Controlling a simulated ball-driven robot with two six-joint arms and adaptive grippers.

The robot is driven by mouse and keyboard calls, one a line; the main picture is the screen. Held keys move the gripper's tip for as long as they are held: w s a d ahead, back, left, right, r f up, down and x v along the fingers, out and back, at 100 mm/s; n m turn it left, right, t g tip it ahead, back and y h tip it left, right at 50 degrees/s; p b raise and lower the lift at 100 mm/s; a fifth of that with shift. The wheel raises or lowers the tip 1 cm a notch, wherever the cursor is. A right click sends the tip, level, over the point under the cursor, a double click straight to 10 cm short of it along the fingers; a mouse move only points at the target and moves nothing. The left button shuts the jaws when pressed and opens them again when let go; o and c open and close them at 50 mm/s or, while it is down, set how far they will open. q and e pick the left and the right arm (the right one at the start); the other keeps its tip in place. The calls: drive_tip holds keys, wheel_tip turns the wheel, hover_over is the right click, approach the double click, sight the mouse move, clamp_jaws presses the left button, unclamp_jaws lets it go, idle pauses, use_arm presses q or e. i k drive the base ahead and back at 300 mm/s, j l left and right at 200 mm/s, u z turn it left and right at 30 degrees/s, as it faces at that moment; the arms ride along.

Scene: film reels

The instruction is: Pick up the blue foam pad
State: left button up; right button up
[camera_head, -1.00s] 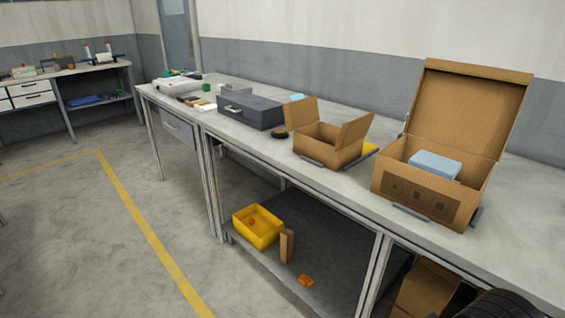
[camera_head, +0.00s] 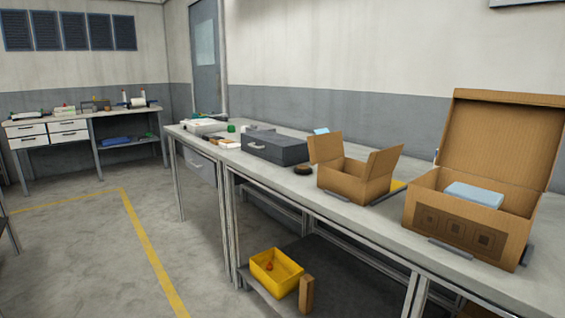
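A light blue pad (camera_head: 474,194) shows in the large open cardboard box (camera_head: 453,223) at the right end of the workbench. Its top sits near the box's rim, and its lower part is hidden by the front wall. The box's lid stands up at the back. Another small light blue piece (camera_head: 321,131) shows farther back, partly hidden behind the smaller open box. I cannot tell which blue thing is the foam pad. Neither gripper is in view.
The long workbench (camera_head: 291,196) runs along the wall. It carries a smaller open cardboard box (camera_head: 353,181), a dark grey case (camera_head: 275,148) and a round dark thing (camera_head: 303,170). A yellow bin (camera_head: 276,272) stands on the lower shelf. The floor at left is clear.

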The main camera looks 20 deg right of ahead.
sight(483, 197)
drive_tip(key=z, duration=1.05)
